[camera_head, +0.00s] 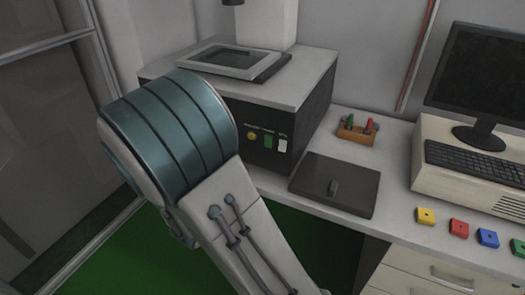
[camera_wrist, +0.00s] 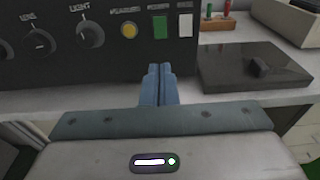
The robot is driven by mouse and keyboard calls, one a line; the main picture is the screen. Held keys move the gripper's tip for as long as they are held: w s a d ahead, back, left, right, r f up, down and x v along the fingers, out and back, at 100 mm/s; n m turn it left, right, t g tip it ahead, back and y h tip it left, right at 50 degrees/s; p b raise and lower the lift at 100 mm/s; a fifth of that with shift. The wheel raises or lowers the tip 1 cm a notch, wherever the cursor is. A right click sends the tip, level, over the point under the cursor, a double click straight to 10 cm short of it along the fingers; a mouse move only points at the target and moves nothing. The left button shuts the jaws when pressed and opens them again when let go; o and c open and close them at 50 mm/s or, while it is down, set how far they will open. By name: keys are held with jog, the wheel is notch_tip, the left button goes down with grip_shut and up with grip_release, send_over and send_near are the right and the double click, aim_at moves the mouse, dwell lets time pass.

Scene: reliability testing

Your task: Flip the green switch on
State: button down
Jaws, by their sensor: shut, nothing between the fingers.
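The green switch (camera_head: 268,142) is a small upright rectangle on the dark front panel of a boxy machine, between a round yellow button and a white switch. It also shows in the wrist view (camera_wrist: 160,27), near the top middle. My gripper (camera_wrist: 160,70) is shut and empty, with its blue fingers pressed together. The fingertips point at the panel and appear below the green switch, roughly in line with it sideways. They do not cover the switch; the distance to the panel is hard to tell. In the head view my arm fills the lower left and the fingers are not seen.
The yellow button (camera_wrist: 128,30) and white switch (camera_wrist: 186,25) flank the green switch closely. Dark knobs (camera_wrist: 91,36) are to the left. A flat dark box (camera_head: 335,183) lies on the desk to the right, with a keyboard, monitor and several coloured blocks beyond.

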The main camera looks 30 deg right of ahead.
aim_at(267, 146)
jog(key=x, duration=1.3)
jog(key=shift+w+d, duration=0.1)
jog(key=shift+d, duration=0.15)
jog(key=shift+d+f+b, duration=0.2)
jog(key=shift+d+b, duration=0.05)
jog(key=shift+b, duration=0.45)
jog(key=shift+w+a+r, duration=0.1)
jog(key=shift+a+r, duration=0.1)
jog(key=shift+a, duration=0.15)
jog(key=shift+d, duration=0.2)
jog(key=s+a+f, duration=0.1)
jog(key=s+a, duration=0.7)
jog(key=a, duration=0.3)
jog(key=shift+s+a+f, duration=0.15)
jog(key=shift+s+f, duration=0.15)
jog(key=shift+f, duration=0.05)
